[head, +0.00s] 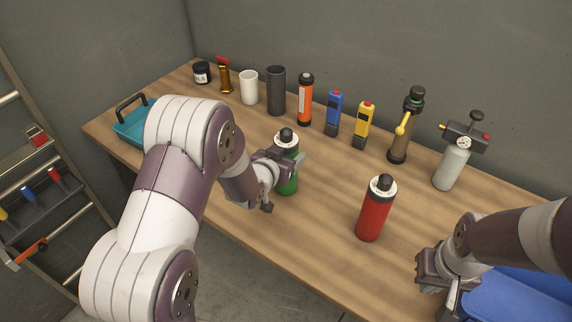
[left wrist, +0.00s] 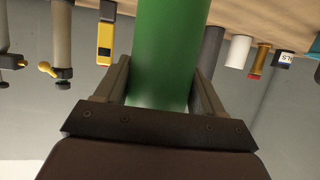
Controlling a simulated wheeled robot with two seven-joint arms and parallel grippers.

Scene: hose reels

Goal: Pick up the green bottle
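The green bottle (head: 289,180) stands upright on the wooden table, with a grey band and black cap on top. My left gripper (head: 284,184) is at the bottle, its fingers spread to either side. In the left wrist view the green body (left wrist: 163,55) fills most of the space between the fingers (left wrist: 161,88), and firm contact does not show. Part of the bottle is hidden by the gripper in the head view. My right gripper (head: 437,290) is at the lower right, away from the bottle; its fingers are partly cut off by the frame edge.
A red bottle (head: 375,210) stands right of the green one. Along the back of the table (head: 325,235) are a dark cylinder (head: 276,91), white cup (head: 249,88), orange tube (head: 305,100) and several tools.

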